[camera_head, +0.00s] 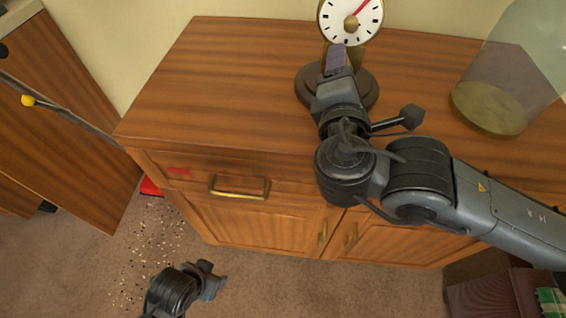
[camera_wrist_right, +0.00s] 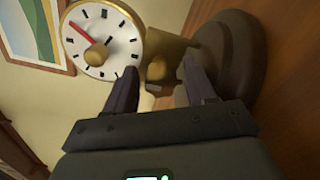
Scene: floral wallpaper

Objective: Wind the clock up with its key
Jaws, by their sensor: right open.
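The clock (camera_head: 335,23) has a white dial with black marks, a red hand and a brass knob in the middle. It stands upright on a dark round base (camera_head: 304,88) on the wooden cabinet; its dial also shows in the right wrist view (camera_wrist_right: 118,42). My right gripper (camera_head: 337,53) is in front of the clock's stem, below the dial. In the wrist view its fingers (camera_wrist_right: 160,68) are apart, with brass parts between or behind them. I cannot tell contact, or which brass part is the key. Part of my left arm shows low at the left; its fingers cannot be made out.
A glass dome (camera_head: 520,62) stands at the right of the cabinet top (camera_head: 215,85). The top's left side is clear. A drawer with a brass handle (camera_head: 240,187) is below. Pale bits (camera_head: 150,250) and a red object (camera_head: 150,187) lie on the floor.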

